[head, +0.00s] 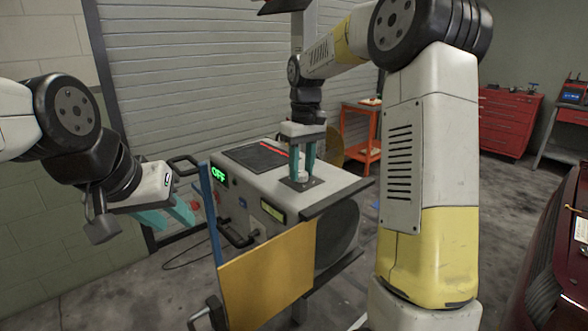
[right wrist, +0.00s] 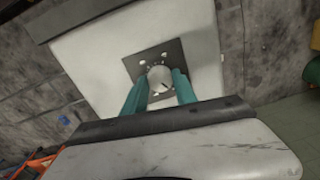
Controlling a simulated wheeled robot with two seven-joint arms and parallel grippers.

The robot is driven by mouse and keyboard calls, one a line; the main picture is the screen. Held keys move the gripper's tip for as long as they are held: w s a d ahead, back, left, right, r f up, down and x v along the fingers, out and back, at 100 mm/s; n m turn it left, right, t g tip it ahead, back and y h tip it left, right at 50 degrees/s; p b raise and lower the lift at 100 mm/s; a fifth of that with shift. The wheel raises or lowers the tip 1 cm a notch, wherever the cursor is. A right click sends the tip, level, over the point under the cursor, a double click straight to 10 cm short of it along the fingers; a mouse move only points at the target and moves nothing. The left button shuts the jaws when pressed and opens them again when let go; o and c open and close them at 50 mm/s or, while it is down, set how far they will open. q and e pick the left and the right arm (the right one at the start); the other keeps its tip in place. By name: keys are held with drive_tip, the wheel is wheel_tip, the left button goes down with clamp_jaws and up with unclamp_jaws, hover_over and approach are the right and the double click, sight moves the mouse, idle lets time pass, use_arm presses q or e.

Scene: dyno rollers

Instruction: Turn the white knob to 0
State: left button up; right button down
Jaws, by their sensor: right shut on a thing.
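The white knob (head: 301,177) sits on a dark square plate (head: 288,185) on top of the grey machine. My right gripper (head: 307,170) points down from above with its teal fingers on either side of the knob, shut on it. In the right wrist view the knob (right wrist: 160,78) shows between the fingertips, with white marks around it on the plate. The marks are too small to read. My left gripper (head: 176,218) is at the left, apart from the machine; its teal fingers are seen side-on and their gap is unclear.
The machine (head: 335,185) has a green "OFF" display (head: 218,174), a dark top panel (head: 257,156) and a yellow front panel (head: 268,278). A red tool chest (head: 505,122) and an orange cart (head: 362,135) stand behind. A dark red car (head: 550,260) is at the right.

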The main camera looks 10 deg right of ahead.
sight(303, 172)
drive_tip(key=shift+n, duration=0.3)
drive_tip(key=c, duration=1)
unclamp_jaws()
drive_tip(key=shift+r, duration=0.1)
wheel_tip(303, 172, up, 7)
drive_tip(key=shift+w+d+f, duration=0.1)
drive_tip(key=shift+d, duration=0.05)
drive_tip(key=shift+r, duration=0.45)
